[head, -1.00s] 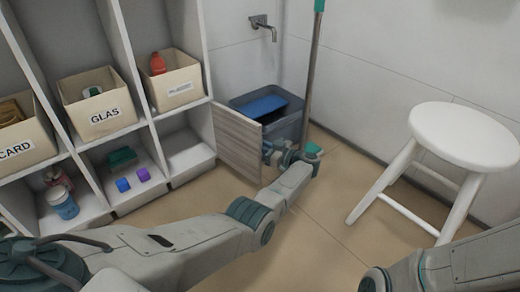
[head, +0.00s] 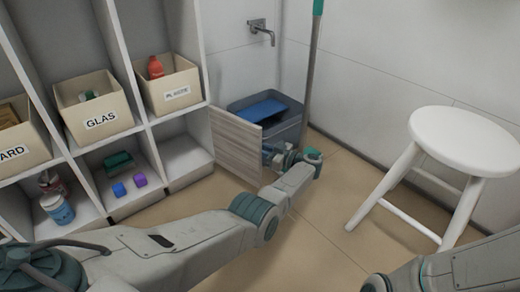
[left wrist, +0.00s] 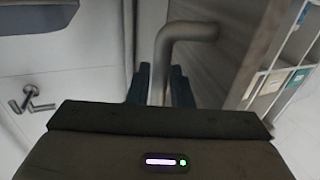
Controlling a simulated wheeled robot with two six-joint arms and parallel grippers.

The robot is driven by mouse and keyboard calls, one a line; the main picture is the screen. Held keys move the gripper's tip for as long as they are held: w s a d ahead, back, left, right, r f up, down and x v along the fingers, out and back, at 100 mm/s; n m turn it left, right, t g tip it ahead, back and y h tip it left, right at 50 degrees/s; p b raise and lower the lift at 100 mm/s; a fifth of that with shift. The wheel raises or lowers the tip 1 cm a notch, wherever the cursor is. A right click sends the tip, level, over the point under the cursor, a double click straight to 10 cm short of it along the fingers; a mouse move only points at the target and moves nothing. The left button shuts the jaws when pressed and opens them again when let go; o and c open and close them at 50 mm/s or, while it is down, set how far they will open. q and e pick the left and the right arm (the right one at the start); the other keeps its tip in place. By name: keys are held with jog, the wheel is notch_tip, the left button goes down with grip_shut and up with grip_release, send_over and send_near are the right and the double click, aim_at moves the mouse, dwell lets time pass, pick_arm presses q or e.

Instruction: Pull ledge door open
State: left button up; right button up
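The ledge door (head: 237,148), a wood-grain panel, stands swung out from the lower right compartment of the white shelf unit (head: 140,55). My left gripper (head: 273,154) is at the door's right-hand side, partly hidden by the door and my own wrist. In the left wrist view, the grey bent bar handle (left wrist: 186,31) runs down between the two dark fingers of my left gripper (left wrist: 159,84), which are close on both sides of it. The door face (left wrist: 230,40) shows beside the handle. My right gripper is out of view; only part of the right arm shows at bottom right.
A grey bin (head: 285,122) with a blue item (head: 262,109) stands behind the door, next to a broom or mop handle (head: 312,70). A white stool (head: 465,140) is at the right. The floor between is clear.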

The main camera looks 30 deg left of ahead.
pick_arm(q)
jog(key=d+b, duration=0.1)
jog(key=d, duration=1)
jog(key=shift+b, duration=0.3)
jog(key=shift+s, duration=0.1)
